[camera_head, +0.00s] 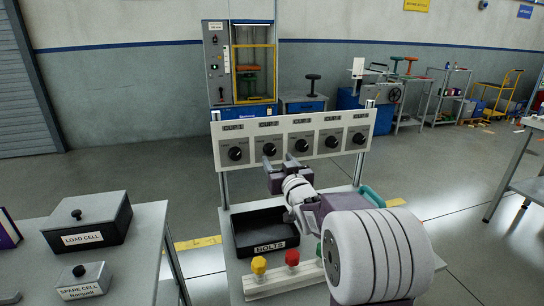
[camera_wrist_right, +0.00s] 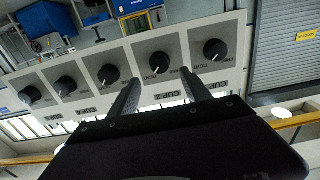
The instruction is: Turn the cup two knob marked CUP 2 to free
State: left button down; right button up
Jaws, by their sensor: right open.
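The CUP 2 knob (camera_head: 269,149) is second from the left in the head view. In the right wrist view, which sees the panel upside down, the CUP 2 knob (camera_wrist_right: 159,60) lies just beyond and between my fingers; its pointer seems to face the TIGHT side. My right gripper (camera_head: 278,160) is open and empty, its fingertips close in front of the panel around this knob's lower edge. In the wrist view, the right gripper (camera_wrist_right: 161,77) shows no visible grip on the knob. My left gripper is not seen.
Neighbouring knobs (camera_head: 235,153) and (camera_head: 302,146) sit close on both sides. Below the panel stand a black BOLTS tray (camera_head: 240,244) and a strip with yellow, red and green buttons (camera_head: 265,286). A LOAD CELL box (camera_head: 100,220) is on the left table.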

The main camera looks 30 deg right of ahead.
aim_at(270, 152)
jog(key=x, duration=0.6)
jog(key=shift+w, duration=0.25)
grip_shut()
jog(key=shift+b, duration=0.3)
jog(key=shift+f+n, duration=0.1)
jog(key=shift+n, duration=0.2)
jog(key=n+b, duration=0.3)
jog(key=shift+a+f+n, duration=0.1)
jog(key=shift+f+n, duration=0.05)
jog(key=shift+n, duration=0.25)
jog(key=n+b, duration=0.3)
jog(key=n, duration=0.2)
jog(key=shift+b, duration=0.3)
jog(key=n+b, duration=0.2)
jog(key=n, duration=0.2)
jog(key=shift+a+f+n+b, duration=0.1)
jog(key=shift+n+b, duration=1.15)
jog(key=shift+n, duration=0.95)
